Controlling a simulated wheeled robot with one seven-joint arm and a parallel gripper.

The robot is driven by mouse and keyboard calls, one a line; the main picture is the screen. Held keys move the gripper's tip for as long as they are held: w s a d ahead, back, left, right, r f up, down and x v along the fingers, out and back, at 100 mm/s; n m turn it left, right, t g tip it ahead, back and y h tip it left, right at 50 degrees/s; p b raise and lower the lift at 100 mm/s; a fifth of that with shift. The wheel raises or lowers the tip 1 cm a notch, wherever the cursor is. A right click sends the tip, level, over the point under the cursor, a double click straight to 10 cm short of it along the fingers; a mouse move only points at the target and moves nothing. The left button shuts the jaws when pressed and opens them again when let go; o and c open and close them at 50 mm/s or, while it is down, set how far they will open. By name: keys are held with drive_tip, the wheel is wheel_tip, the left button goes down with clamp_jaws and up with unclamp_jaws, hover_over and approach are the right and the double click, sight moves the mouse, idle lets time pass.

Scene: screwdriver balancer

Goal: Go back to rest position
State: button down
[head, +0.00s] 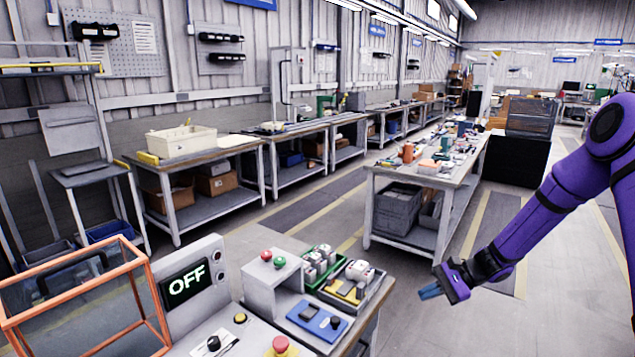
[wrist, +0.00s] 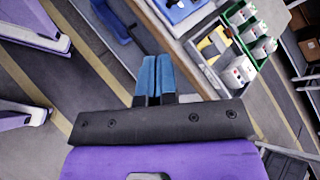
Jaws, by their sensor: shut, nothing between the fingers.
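My gripper (head: 430,292) is at the end of my purple arm, on the right in the head view. It hangs over open floor, to the right of the near workbench and apart from it. Its blue fingers are together with nothing between them. In the wrist view the gripper (wrist: 152,75) points past the bench edge, with the floor below. The near workbench (head: 352,340) carries a machine with a display (head: 187,284) reading OFF.
The near bench holds an orange-framed clear box (head: 85,300), a blue device (head: 317,319), a red button (head: 280,345) and a green tray (head: 318,266). A cluttered long table (head: 458,182) stands behind. Floor around the gripper is clear.

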drive_tip(key=s+r+n+h, duration=0.2)
drive_tip(key=s+r, duration=0.2)
drive_tip(key=r, duration=0.4)
drive_tip(key=s+a+r+n+h, duration=0.1)
drive_tip(key=s+r+n+h, duration=0.2)
drive_tip(key=s+r, duration=0.3)
drive_tip(key=s+r+n+h, duration=0.2)
drive_tip(key=s+r, duration=0.1)
drive_tip(key=r, duration=0.6)
drive_tip(key=s+d+r+n+t+h, duration=0.1)
drive_tip(key=s+r, duration=0.4)
drive_tip(key=s, duration=0.5)
drive_tip(key=s+d+r+n+t+h, duration=0.2)
drive_tip(key=s+r, duration=0.4)
drive_tip(key=s, duration=0.4)
drive_tip(key=shift+d+n+t+h, duration=0.3)
drive_tip(key=shift+n+t+h, duration=0.2)
drive_tip(key=shift+t+h, duration=0.7)
drive_tip(key=shift+s+a, duration=0.1)
